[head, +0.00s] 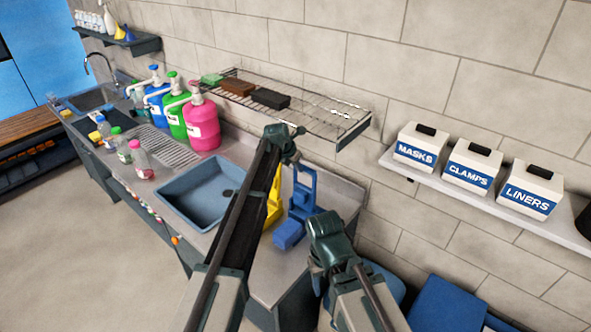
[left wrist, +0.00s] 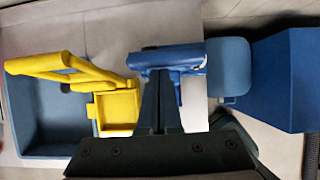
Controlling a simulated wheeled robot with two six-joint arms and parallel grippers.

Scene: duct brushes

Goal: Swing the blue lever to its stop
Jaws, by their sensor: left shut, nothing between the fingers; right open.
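The blue lever (head: 304,182) stands on its blue base (head: 289,236) near the right end of the counter. In the left wrist view the blue lever (left wrist: 168,58) shows just beyond the fingertips. My left gripper (head: 293,152) is over the counter by the lever's upper end; its fingers (left wrist: 160,82) are shut and empty. I cannot tell whether they touch the lever. My right gripper (head: 318,265) is open, lower, in front and to the right of the blue base. My left arm hides part of the counter and of the yellow lever.
A yellow lever (head: 274,203) on a yellow base (left wrist: 115,108) stands just left of the blue one. Left of it is a blue-grey sink (head: 195,193). A wire rack (head: 315,115) hangs above. Pump jugs (head: 203,125) stand further left; a shelf with labelled boxes (head: 470,165) is right.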

